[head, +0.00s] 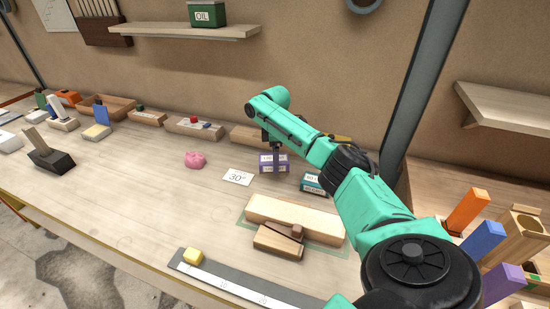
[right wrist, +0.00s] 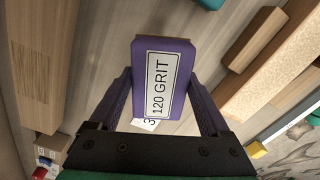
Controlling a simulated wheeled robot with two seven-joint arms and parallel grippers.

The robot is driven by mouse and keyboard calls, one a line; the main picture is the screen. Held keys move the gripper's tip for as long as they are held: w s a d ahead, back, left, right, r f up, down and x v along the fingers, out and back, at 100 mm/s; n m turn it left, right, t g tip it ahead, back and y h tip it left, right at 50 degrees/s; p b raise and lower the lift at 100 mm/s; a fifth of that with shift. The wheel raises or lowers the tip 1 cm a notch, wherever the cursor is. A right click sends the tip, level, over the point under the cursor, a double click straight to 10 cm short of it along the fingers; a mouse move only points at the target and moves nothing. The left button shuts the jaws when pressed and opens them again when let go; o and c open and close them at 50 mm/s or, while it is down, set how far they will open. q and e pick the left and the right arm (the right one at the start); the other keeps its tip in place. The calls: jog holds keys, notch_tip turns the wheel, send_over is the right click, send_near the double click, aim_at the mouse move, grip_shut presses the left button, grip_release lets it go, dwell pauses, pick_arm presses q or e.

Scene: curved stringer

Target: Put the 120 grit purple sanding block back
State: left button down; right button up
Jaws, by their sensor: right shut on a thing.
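The purple sanding block (head: 274,168) has a white label; in the right wrist view its label reads "120 GRIT" (right wrist: 162,84). My right gripper (head: 272,150) is shut on it from above, with one finger on each side of the block in the wrist view (right wrist: 160,100). The block is over the back middle of the bench, just left of a teal labelled block (head: 313,183). I cannot tell whether it touches the bench top. My left gripper is not in view.
A white "30°" card (head: 238,177) and a pink pig (head: 195,159) lie to the left. A pale wooden piece (head: 295,219), a grey ruler (head: 235,283) and a yellow block (head: 193,256) are in front. Wooden trays (head: 193,127) line the wall. Orange, blue and purple pieces (head: 467,210) stand at right.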

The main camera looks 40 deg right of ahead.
aim_at(275, 178)
notch_tip(275, 178, down, 5)
jog(key=shift+f, duration=0.1)
jog(key=o, duration=1.1)
jog(key=shift+f, duration=0.1)
jog(key=shift+o, duration=0.2)
notch_tip(275, 178, up, 12)
jog(key=shift+r+b, duration=0.15)
jog(key=shift+b, duration=0.25)
